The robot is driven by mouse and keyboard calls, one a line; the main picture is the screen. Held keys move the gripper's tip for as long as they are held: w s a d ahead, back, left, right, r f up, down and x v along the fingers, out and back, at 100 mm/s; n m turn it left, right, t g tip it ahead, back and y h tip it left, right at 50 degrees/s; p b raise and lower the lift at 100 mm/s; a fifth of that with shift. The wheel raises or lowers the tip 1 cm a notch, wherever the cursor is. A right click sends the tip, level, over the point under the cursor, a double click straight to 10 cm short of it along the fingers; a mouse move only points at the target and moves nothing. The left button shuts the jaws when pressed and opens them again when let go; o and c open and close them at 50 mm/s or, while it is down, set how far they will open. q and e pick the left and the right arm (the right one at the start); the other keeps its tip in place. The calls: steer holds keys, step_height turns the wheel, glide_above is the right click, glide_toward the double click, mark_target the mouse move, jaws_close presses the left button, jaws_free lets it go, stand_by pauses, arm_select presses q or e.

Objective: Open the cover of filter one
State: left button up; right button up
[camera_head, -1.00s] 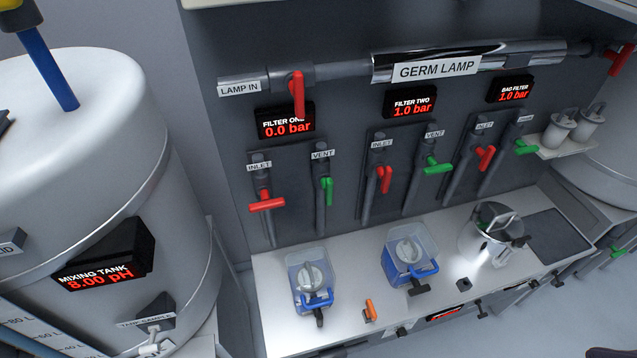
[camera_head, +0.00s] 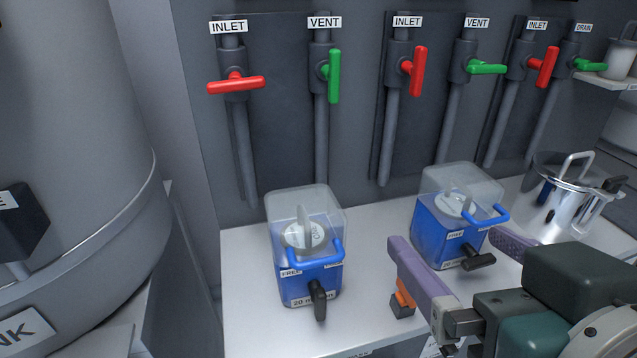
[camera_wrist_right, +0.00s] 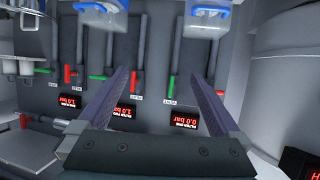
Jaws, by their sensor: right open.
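Filter one (camera_head: 283,250) is the left blue box on the white counter, with a clear cover, a blue handle at the front and a black knob handle below. Its cover looks closed, with a round grey-white knob inside. It also shows at the top right of the wrist view (camera_wrist_right: 212,22). My right gripper (camera_head: 449,241) is open and empty, to the right of filter one, in front of filter two (camera_head: 433,228). Its fingers also show spread in the wrist view (camera_wrist_right: 163,76). My left gripper is not in view.
A small orange-handled valve (camera_head: 403,297) stands near my right gripper's left finger. A metal pot-like housing (camera_head: 570,205) stands at right. Red and green valve handles line the wall, including a red inlet handle (camera_head: 236,84) behind filter one. A large tank (camera_head: 70,130) stands at left.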

mark_target(320, 264)
steer(key=w+a+f+n+t+y+b, duration=0.15)
steer(key=a+f+b, duration=0.25)
steer(key=f+b, duration=0.45)
steer(key=a+f+t+y+b, duration=0.2)
steer(key=a+f+b, duration=0.1)
steer(key=f+b, duration=0.55)
steer(key=shift+n+t, duration=0.25)
steer(key=b+x, duration=0.1)
steer(key=x, duration=0.2)
steer(key=r+b+x, duration=0.1)
steer(key=x, duration=0.3)
steer(key=b+x, duration=0.1)
steer(key=x, duration=0.2)
steer(key=shift+a+r, duration=0.4)
steer(key=shift+a, duration=0.05)
jaws_close()
